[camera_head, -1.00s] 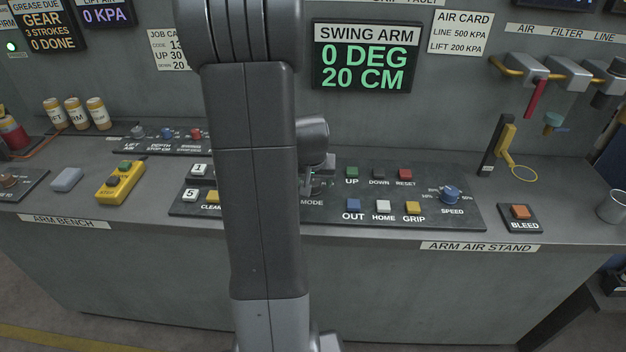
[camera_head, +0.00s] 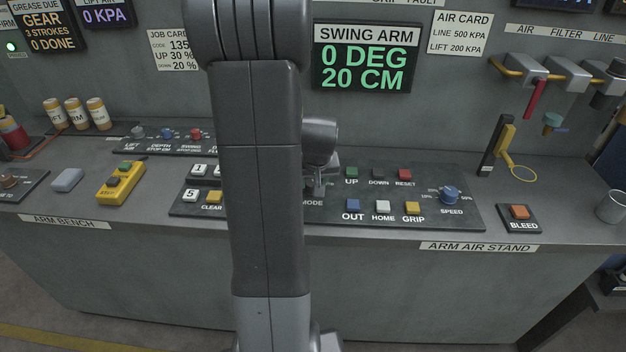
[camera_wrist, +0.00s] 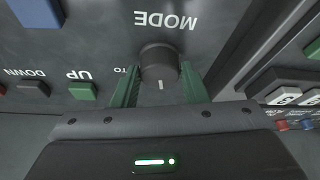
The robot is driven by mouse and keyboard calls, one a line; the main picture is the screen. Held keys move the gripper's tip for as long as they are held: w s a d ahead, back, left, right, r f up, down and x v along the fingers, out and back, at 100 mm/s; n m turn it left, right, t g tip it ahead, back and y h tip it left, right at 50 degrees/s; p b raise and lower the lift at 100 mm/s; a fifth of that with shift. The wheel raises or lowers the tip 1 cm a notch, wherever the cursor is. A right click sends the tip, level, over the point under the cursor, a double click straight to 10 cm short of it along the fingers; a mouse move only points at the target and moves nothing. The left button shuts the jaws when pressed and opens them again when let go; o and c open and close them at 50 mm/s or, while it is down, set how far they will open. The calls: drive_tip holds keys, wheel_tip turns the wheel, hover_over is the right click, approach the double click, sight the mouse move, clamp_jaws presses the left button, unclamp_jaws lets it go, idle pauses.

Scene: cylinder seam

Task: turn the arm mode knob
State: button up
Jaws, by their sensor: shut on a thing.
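The arm mode knob (camera_wrist: 158,66) is a dark round knob with a white pointer line, beside the MODE label in the wrist view. My gripper (camera_wrist: 158,82) has its green fingers on both sides of the knob, shut on it. "TO" is readable to the left of the knob; other position labels are hidden. In the head view my gripper (camera_head: 316,185) is down at the panel above the MODE label, partly hidden by my arm. The knob itself is hidden there. The SWING ARM display (camera_head: 365,57) reads 0 DEG, 20 CM.
On the same panel the UP button (camera_head: 352,172), DOWN button (camera_head: 379,173) and OUT button (camera_head: 353,205) lie right of my gripper. The SPEED knob (camera_head: 450,194) is farther right. Numbered white buttons (camera_head: 199,170) lie to the left.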

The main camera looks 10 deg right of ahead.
drive_tip(key=n+b, duration=0.1)
drive_tip(key=b, duration=0.1)
drive_tip(key=n+y+b, duration=0.1)
drive_tip(key=n, duration=0.1)
drive_tip(key=shift+w+d+f+n+y+b, duration=0.1)
drive_tip(key=shift+d+f+n+y+b, duration=0.1)
drive_tip(key=shift+n+y+b, duration=0.15)
drive_tip(key=shift+r+n+y+b, duration=0.15)
drive_tip(key=shift+n+y+b, duration=0.3)
drive_tip(key=shift+n+b, duration=0.85)
drive_tip(key=shift+n+g, duration=0.25)
drive_tip(key=shift+g, duration=0.05)
drive_tip(key=o, duration=1)
drive_tip(key=shift+c, duration=0.2)
drive_tip(key=v, duration=1.4)
